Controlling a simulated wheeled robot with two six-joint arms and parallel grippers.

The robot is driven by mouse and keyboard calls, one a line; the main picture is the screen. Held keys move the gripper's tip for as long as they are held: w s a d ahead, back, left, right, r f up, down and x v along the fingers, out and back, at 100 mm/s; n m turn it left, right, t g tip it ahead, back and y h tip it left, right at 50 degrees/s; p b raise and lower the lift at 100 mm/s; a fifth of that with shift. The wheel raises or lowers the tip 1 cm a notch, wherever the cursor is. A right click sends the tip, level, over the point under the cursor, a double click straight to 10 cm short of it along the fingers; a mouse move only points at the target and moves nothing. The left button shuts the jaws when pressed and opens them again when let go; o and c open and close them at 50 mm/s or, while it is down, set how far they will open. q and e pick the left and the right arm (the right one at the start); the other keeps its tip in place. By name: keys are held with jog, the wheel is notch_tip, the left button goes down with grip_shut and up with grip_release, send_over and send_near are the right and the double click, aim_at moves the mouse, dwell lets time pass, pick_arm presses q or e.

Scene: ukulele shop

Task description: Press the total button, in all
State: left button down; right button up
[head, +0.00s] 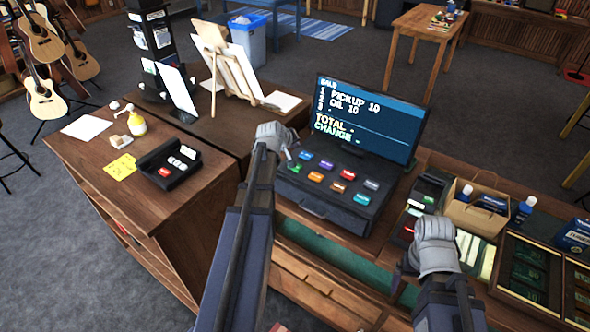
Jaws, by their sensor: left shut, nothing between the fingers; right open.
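The cash register (312,207) is a dark box with two rows of coloured buttons on its sloped top. Top-row buttons include a red one (348,174); the bottom row has a green one (295,168) at its left end and an orange one (316,177). Their labels are too small to read, so I cannot tell which is total. The screen (370,118) reads SALE, PICKUP 10, OIL 10, with dashes by TOTAL and CHANGE. My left gripper (289,154) is shut and empty, by the keypad's left end; contact is unclear. My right gripper (435,240) is open, right of the register.
A card tray (182,177) and a yellow pump bottle (136,122) stand on the left counter. An easel with a board (232,72) is behind.

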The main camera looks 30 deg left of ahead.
pick_arm(q)
notch_tip(320, 180, down, 7)
jog(key=b, duration=0.6)
pick_arm(e)
notch_tip(320, 180, down, 7)
jog(key=shift+r, duration=0.1)
dwell(1.2)
pick_arm(q)
jog(key=shift+f+b, duration=0.35)
pick_arm(e)
jog(key=shift+f, duration=0.4)
pick_arm(q)
jog(key=shift+f+b, duration=0.45)
pick_arm(e)
jog(key=shift+f, duration=0.45)
pick_arm(q)
jog(key=shift+r, duration=0.1)
pick_arm(e)
jog(key=shift+r, duration=0.1)
pick_arm(q)
jog(key=shift+r+p, duration=0.85)
jog(key=shift+p, duration=0.05)
pick_arm(e)
jog(key=shift+r, duration=0.8)
pick_arm(q)
notch_tip(320, 180, up, 5)
jog(key=p, duration=0.5)
pick_arm(e)
notch_tip(320, 180, up, 5)
